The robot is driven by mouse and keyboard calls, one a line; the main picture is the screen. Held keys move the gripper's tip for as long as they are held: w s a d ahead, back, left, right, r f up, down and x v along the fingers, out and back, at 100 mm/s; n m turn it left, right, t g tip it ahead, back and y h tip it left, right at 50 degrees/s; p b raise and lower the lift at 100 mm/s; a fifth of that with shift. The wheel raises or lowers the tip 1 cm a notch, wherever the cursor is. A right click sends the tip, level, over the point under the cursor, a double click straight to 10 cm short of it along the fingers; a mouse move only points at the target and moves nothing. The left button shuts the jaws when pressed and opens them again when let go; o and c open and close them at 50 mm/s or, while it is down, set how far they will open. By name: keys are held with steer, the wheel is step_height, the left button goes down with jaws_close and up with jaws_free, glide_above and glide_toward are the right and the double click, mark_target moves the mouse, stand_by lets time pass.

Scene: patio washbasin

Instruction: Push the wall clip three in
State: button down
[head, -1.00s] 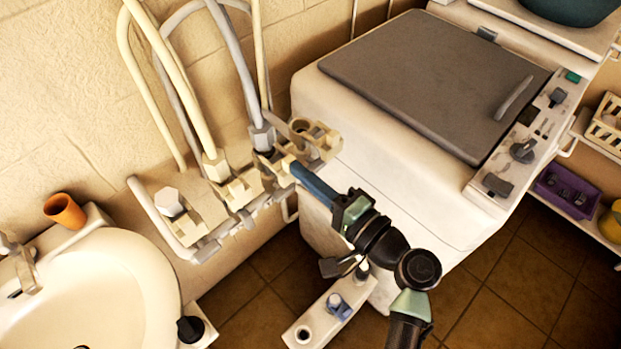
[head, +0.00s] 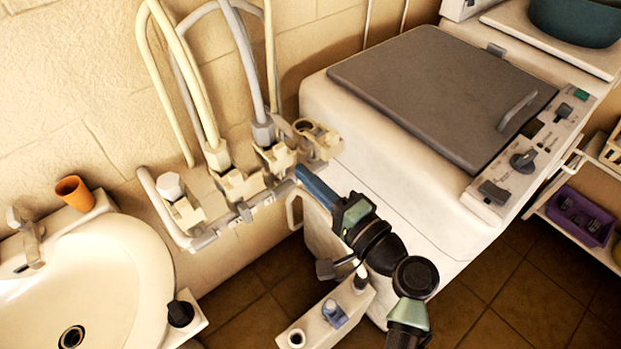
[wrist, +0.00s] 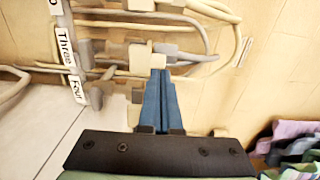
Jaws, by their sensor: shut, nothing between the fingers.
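The wall clip three (head: 278,157) is a cream block on the wall rail, with a grey hose end standing in it. In the wrist view its cream block (wrist: 139,56) lies level with the "Three" label (wrist: 66,46). My gripper (head: 299,170) has long blue fingers, pressed together with nothing between them. Its tips are at the front of clip three; in the wrist view the fingertips (wrist: 158,72) overlap the edge of the cream block. I cannot tell whether they touch, or how far in the clip sits.
Clip two (head: 238,183) with a cream hose is to the left, and an empty holder (head: 322,140) is to the right. A white machine with a grey lid (head: 430,85) stands close on the right. The washbasin (head: 120,255) is at lower left.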

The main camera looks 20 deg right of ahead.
steer(key=b+v, duration=0.1)
steer(key=v, duration=0.8)
steer(key=shift+d, duration=0.15)
steer(key=shift+s, duration=0.15)
